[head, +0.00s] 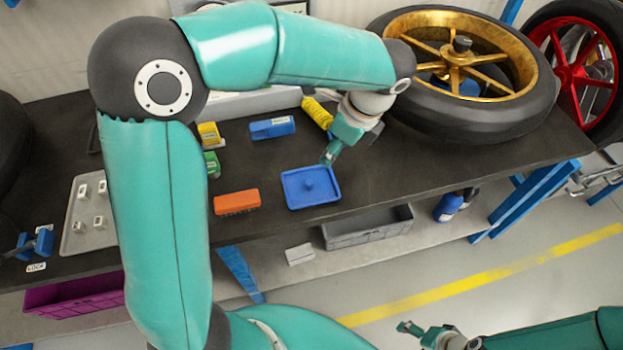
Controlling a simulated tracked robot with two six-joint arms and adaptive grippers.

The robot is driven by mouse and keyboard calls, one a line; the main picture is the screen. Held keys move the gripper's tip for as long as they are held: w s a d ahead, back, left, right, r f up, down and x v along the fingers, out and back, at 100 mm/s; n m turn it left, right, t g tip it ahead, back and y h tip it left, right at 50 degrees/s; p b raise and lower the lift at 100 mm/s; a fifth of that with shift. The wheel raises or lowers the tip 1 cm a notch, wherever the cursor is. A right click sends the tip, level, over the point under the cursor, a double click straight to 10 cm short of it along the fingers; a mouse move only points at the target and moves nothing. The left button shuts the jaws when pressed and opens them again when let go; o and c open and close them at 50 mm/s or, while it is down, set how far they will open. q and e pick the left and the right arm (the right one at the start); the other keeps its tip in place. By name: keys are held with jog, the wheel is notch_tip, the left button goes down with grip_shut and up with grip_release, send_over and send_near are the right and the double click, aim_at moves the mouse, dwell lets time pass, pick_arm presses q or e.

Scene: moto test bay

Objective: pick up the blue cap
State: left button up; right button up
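A small round blue piece (309,184), which looks like the blue cap, stands in the middle of a shallow blue square tray (290,203) on the dark bench. I cannot tell whether it is separate from the tray. My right gripper (404,327) is low at the bottom right, over the floor in front of the bench, far from the tray. Its opening is also unclear.
An orange block (237,202) lies left of the tray. A blue box (272,128) and a yellow coiled item (317,112) lie behind it. A gold-rimmed wheel (457,125) fills the bench's right. Bench right of the blue tray is clear.

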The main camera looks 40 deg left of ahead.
pick_arm(q)
send_over(310, 183)
jog(key=d, duration=0.2)
jog(key=f, duration=0.9)
jog(key=shift+w+a+f, duration=0.2)
jog(key=shift+w+f, duration=0.05)
jog(key=shift+f, duration=0.15)
jog(key=shift+x, duration=2.7)
jog(key=shift+s, duration=0.15)
jog(key=c, duration=0.8)
